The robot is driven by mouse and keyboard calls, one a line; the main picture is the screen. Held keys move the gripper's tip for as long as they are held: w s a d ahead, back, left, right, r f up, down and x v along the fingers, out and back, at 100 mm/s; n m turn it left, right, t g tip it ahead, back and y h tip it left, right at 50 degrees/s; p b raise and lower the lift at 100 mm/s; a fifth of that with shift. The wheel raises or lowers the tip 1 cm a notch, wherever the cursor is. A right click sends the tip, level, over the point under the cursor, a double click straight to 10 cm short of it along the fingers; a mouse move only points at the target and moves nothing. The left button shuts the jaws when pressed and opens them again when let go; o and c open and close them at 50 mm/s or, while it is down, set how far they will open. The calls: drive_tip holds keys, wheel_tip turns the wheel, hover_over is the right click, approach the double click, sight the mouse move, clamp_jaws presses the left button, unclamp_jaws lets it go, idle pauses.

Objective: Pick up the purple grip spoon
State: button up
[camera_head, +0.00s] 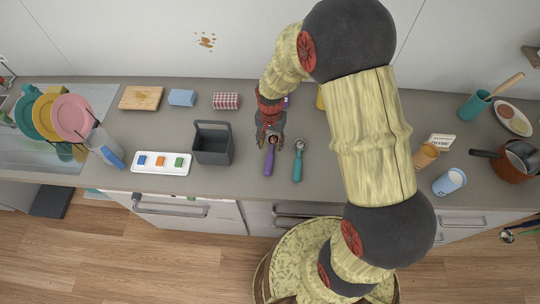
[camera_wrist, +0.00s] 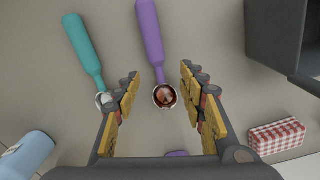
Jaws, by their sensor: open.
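The purple grip spoon (camera_head: 268,160) lies on the grey counter, its handle toward the front edge. In the wrist view its purple handle (camera_wrist: 149,30) runs up from between my fingers, and its round metal bowl (camera_wrist: 165,96) with a reddish look sits between the open fingertips. My gripper (camera_head: 270,138) is open above the spoon's bowl end; in the wrist view the two fingers (camera_wrist: 160,82) stand on either side of the bowl. I cannot tell how high above the counter they are. A teal-handled spoon (camera_head: 298,166) lies just right of the purple one; its bowl is partly hidden by a finger in the wrist view.
A dark grey caddy (camera_head: 212,157) and a white tray (camera_head: 147,168) with coloured blocks stand to the left. A red checked block (camera_head: 226,101) and a blue block (camera_head: 182,97) lie at the back. A cup (camera_head: 449,182) and a copper pot (camera_head: 512,166) are at right. Counter between the teal spoon and my arm is clear.

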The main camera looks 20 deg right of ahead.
sight(272, 148)
drive_tip(key=f, duration=0.3)
drive_tip(key=d+f, duration=0.1)
drive_tip(key=f, duration=0.1)
drive_tip(key=shift+w, duration=0.3)
clamp_jaws()
idle(0.4)
